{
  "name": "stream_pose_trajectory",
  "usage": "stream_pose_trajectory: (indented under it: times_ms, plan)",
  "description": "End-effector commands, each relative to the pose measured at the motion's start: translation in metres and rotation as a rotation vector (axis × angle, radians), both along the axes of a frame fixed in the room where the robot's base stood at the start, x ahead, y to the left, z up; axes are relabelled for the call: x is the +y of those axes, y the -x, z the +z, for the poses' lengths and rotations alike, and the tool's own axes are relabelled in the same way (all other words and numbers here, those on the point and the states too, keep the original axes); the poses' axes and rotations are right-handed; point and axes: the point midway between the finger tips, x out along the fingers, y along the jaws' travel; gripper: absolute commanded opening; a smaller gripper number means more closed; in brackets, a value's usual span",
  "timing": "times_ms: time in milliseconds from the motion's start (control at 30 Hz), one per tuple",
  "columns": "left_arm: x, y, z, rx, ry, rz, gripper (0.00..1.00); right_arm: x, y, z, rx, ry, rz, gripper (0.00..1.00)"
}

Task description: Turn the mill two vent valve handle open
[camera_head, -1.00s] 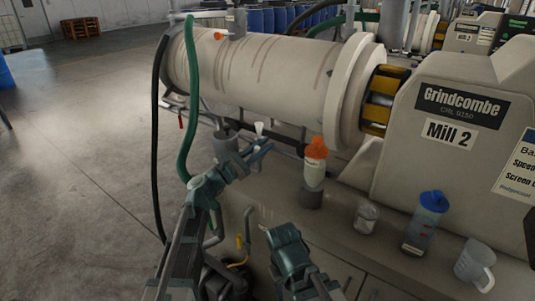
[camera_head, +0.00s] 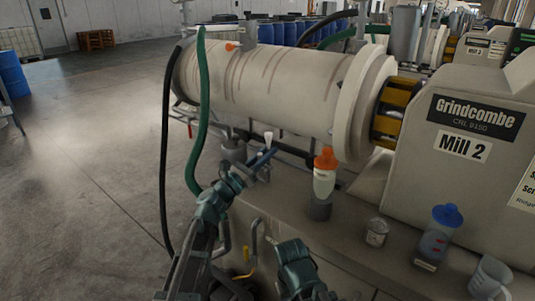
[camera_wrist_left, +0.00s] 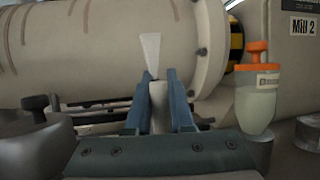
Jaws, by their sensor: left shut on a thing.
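Mill two is the large pale drum with its housing, labelled "Mill 2" (camera_head: 463,147). A small orange handle (camera_head: 231,46) sits on top of the drum near its left end, by a grey upright fitting. I take it to be the vent valve handle; whether it is open or closed I cannot tell. My left gripper (camera_head: 264,158) is below and in front of the drum, apart from that handle. Its blue fingers are shut on a pale piece with a flared white top (camera_wrist_left: 150,52), held upright. My right gripper's fingers do not show.
A green hose (camera_head: 203,110) and a black hose (camera_head: 165,130) hang at the drum's left end. An orange-capped bottle (camera_head: 325,180) stands right of my left gripper. A jar (camera_head: 376,232), blue-lidded bottle (camera_head: 436,238) and clear jug (camera_head: 488,276) stand farther right. Open floor lies left.

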Motion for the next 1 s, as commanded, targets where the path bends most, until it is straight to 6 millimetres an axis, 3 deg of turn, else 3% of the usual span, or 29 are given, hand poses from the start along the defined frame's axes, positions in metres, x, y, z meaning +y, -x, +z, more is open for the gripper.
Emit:
stream_pose_trajectory:
  times_ms: [167,200,367,733,1000]
  plan:
    - [0.001,0.0,0.0,0.001,0.0,0.002,0.0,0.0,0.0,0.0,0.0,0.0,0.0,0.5]
    - [0.001,0.0,0.0,0.001,0.0,0.002,0.23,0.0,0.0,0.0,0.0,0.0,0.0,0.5]
    - [0.001,0.0,0.0,0.001,0.0,0.001,0.51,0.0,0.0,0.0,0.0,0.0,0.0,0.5]
    - [0.004,0.004,-0.003,-0.001,-0.001,0.0,0.51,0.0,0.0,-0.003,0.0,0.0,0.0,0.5]
    - [0.038,0.037,-0.026,0.0,0.0,0.004,0.51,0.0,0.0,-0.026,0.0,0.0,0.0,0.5]
